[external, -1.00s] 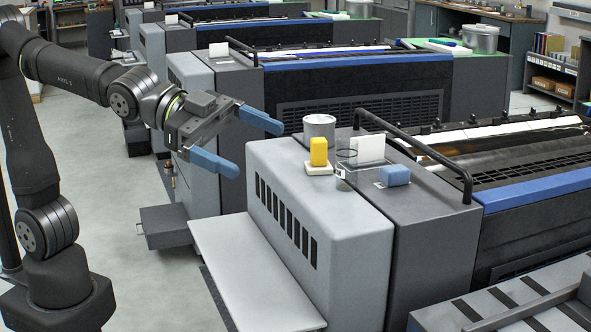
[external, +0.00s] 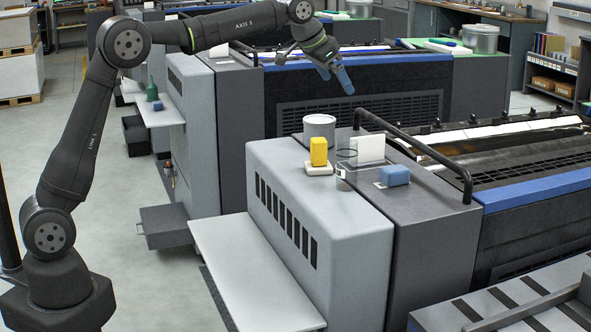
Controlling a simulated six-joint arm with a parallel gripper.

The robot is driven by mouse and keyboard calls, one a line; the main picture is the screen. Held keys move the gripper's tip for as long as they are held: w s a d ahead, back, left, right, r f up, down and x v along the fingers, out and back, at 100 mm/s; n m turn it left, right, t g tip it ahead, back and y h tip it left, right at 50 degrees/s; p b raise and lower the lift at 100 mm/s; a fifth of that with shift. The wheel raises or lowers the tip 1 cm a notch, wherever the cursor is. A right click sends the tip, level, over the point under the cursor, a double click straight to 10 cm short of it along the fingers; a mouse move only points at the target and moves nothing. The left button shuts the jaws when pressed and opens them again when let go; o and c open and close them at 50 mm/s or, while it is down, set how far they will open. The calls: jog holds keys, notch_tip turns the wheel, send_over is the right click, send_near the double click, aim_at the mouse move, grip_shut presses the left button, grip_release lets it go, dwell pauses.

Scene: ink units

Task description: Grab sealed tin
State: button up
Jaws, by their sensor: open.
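A grey lidded tin (external: 319,130) stands upright on top of the light grey press housing, at its back edge. A yellow block (external: 318,151) on a white pad stands just in front of it and overlaps its lower part in the picture. My gripper (external: 337,83) shows above and behind the tin in the picture, with its blue fingers pointing down and to the right. It is open and empty, apart from the tin. The fingers partly overlap each other in this view.
A clear container (external: 345,169), a white card (external: 367,149) and a blue block (external: 394,175) stand right of the tin. A black handrail (external: 425,149) runs along the right side. A light grey shelf (external: 255,270) juts out at the front and is bare.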

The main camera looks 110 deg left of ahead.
jog(key=n+g+h, duration=0.1)
jog(key=n, duration=0.1)
send_near(317, 119)
jog(key=shift+g, duration=0.3)
jog(key=x, duration=0.6)
jog(key=shift+w+d+f, duration=0.1)
jog(key=shift+w, duration=0.25)
jog(key=shift+x, duration=3.15)
jog(key=c, duration=1)
jog(key=shift+c, duration=1.2)
jog(key=shift+r, duration=0.2)
